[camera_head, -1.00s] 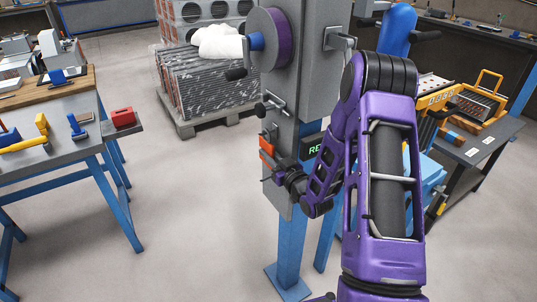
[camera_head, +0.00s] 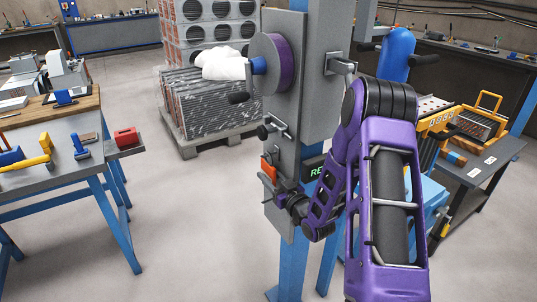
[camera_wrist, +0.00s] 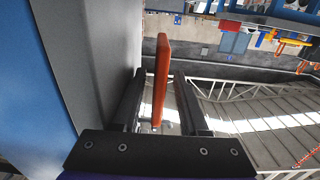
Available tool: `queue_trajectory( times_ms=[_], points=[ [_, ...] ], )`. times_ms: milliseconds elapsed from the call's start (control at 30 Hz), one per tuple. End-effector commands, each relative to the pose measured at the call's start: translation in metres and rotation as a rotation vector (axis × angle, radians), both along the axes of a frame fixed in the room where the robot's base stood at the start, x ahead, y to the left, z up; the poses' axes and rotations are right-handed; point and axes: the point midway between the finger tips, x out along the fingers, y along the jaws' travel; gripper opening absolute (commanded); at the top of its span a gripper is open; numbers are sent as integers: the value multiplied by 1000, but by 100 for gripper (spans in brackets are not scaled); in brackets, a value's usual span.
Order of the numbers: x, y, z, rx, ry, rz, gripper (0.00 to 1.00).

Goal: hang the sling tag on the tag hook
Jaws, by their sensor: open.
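The orange sling tag (camera_head: 268,171) is at the left edge of the grey post, just above my gripper (camera_head: 277,187). In the wrist view the tag (camera_wrist: 162,75) is a thin orange plate seen edge-on, upright between my two open fingers (camera_wrist: 160,100). A gap shows on each side of it, so the fingers do not clamp it. The tag hook cannot be clearly made out, and I cannot tell whether the tag hangs on it.
The grey post (camera_head: 312,75) carries a purple wheel (camera_head: 286,62) and a black-knobbed bracket (camera_head: 275,130) above my gripper. In the wrist view a grey panel (camera_wrist: 90,50) is close on the left. A workbench (camera_head: 60,140) stands left, with open floor between.

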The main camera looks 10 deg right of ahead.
Motion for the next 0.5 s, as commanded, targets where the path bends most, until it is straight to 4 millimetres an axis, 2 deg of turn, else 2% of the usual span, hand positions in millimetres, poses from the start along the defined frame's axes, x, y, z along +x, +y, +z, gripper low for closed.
queue_trajectory(
  times_ms=[133, 233, 500],
  points=[
    [-6, -5, 0, -1, 1, -5, 49],
    [-20, -10, 0, -2, 2, -6, 49],
    [-82, -30, 0, -1, 4, -9, 49]
  ],
)
